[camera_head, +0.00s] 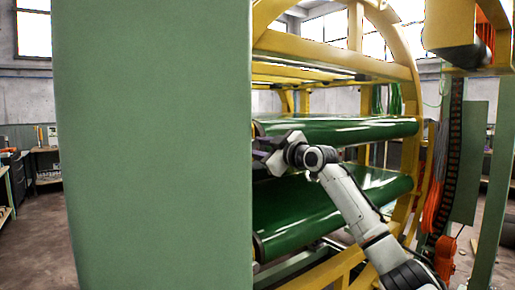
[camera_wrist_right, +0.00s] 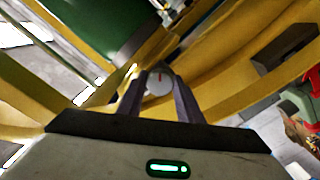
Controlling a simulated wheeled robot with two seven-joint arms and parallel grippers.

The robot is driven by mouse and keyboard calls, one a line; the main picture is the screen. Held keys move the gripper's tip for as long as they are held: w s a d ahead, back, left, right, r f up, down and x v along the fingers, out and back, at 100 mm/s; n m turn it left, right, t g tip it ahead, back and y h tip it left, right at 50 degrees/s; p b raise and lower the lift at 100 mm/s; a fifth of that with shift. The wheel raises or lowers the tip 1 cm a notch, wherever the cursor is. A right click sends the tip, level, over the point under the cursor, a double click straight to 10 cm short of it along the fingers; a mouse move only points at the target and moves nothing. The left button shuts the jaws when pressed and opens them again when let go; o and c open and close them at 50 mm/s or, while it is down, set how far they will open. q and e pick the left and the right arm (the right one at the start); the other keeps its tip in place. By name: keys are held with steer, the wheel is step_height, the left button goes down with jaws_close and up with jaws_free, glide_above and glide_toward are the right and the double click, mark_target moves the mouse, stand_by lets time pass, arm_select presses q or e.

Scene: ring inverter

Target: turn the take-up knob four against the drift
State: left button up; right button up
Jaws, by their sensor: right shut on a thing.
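The take-up knob (camera_wrist_right: 158,85) is a small pale grey round knob with a red mark pointing near the top of the picture in the right wrist view. My right gripper (camera_wrist_right: 159,78) has its two dark fingers on either side of the knob and is shut on it. In the head view my right gripper (camera_head: 266,153) reaches leftward, close to the edge of the green panel, between the two green rollers. The knob is not visible there. My left gripper is not in view.
A large green panel (camera_head: 150,145) blocks the left half of the head view. The yellow ring frame (camera_head: 411,110) surrounds an upper green belt (camera_head: 340,131) and a lower green belt (camera_head: 300,212) near my right arm. An orange part (camera_head: 445,255) is at the right.

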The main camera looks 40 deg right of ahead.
steer(key=shift+r, duration=0.25)
steer(key=o, duration=1)
steer(key=shift+o, duration=0.2)
steer(key=shift+f, duration=0.1)
steer(key=shift+s+f+b, duration=0.2)
steer(key=shift+s+b, duration=0.1)
steer(key=shift+s, duration=0.15)
steer(key=s+a+b, duration=0.1)
steer(key=s+b, duration=0.3)
steer(key=s, duration=0.5)
steer(key=shift+s+r, duration=0.2)
